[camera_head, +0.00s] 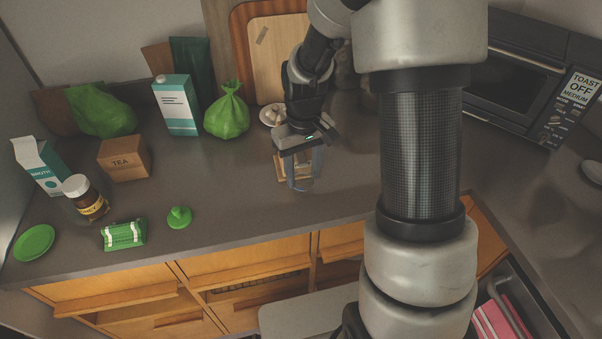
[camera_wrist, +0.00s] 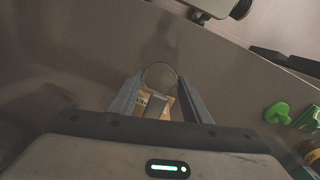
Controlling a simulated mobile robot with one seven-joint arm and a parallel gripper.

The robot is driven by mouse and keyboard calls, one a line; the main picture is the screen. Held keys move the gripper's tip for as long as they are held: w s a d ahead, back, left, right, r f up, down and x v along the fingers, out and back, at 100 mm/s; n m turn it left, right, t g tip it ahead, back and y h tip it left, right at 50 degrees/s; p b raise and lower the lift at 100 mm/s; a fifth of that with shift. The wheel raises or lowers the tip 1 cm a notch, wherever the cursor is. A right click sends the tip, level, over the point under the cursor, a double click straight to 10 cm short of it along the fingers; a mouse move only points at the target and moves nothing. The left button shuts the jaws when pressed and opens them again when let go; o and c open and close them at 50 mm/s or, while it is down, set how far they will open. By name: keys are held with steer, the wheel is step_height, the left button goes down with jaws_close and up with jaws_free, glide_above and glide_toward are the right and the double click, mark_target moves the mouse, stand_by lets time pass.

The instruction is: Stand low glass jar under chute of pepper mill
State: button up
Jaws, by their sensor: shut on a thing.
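A clear low glass jar (camera_head: 302,184) is between the fingers of my gripper (camera_head: 301,168), at or just above the counter. In the wrist view, the round rim of the glass jar (camera_wrist: 160,66) shows between the two fingertips of my gripper (camera_wrist: 160,103), which is shut on it. A small tan item with a pale label (camera_wrist: 150,102) shows behind or through the glass; I cannot tell which. I cannot make out the pepper mill or its chute for sure. A cream round-topped object (camera_head: 271,115) stands behind my gripper, partly hidden by it.
A green bag (camera_head: 227,112), a teal-white carton (camera_head: 176,105) and a tea box (camera_head: 124,158) stand left of my gripper. A honey jar (camera_head: 86,198), a green packet (camera_head: 123,235) and a small green object (camera_head: 179,217) are nearer the front. A toaster oven (camera_head: 515,75) stands right.

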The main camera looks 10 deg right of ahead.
mark_target(303, 181)
steer(key=shift+w, duration=0.3)
steer(key=shift+f, duration=1.75)
steer(key=shift+f, duration=0.25)
steer(key=o, duration=1.1)
steer(key=shift+c, duration=0.2)
steer(key=shift+r, duration=0.1)
